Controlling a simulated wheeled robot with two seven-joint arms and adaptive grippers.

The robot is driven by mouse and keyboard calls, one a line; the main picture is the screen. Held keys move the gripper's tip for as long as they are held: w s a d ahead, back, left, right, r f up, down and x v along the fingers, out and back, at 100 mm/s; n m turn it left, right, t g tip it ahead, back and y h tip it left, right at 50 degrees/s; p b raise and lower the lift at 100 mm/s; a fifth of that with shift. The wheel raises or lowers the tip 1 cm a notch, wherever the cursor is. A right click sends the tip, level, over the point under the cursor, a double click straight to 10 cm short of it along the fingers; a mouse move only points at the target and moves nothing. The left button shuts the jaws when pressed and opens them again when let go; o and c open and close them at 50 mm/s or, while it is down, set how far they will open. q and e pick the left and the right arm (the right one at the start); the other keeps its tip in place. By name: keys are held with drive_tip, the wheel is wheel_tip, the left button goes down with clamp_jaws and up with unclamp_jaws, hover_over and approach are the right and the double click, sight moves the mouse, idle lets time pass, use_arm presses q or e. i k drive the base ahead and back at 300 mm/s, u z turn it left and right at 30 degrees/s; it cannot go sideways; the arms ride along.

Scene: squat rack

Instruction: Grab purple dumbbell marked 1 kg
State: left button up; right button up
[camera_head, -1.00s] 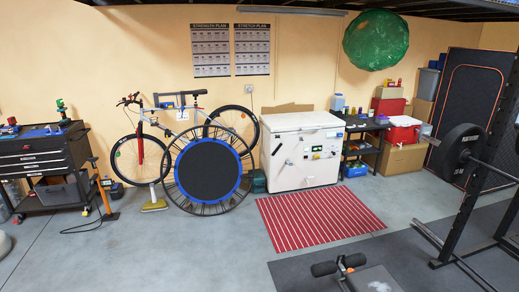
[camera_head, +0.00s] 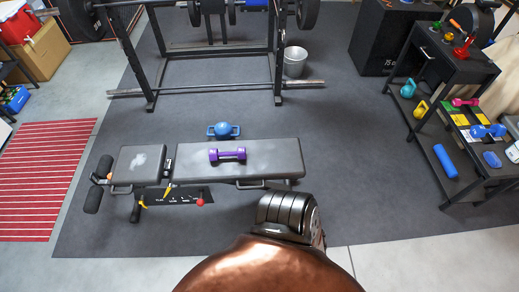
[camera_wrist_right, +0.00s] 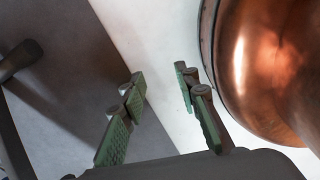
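A purple dumbbell (camera_head: 228,155) lies crosswise-left-to-right on the dark padded bench (camera_head: 275,158) in the head view. Its 1 kg mark is too small to read. My right gripper (camera_wrist_right: 160,88) shows only in the right wrist view. Its two green-padded fingers stand apart with nothing between them, above the floor and beside a copper-coloured rounded surface. My left gripper is not in view.
A blue dumbbell-like weight (camera_head: 224,131) is behind the bench, near the squat rack (camera_head: 215,55). A bucket (camera_head: 295,61) stands right of the rack. A shelf cart (camera_head: 452,65) holds small weights. Dark matting right of the bench is clear.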

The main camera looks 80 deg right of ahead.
sight(213, 154)
drive_tip(key=z, duration=1.4)
drive_tip(key=i, duration=0.15)
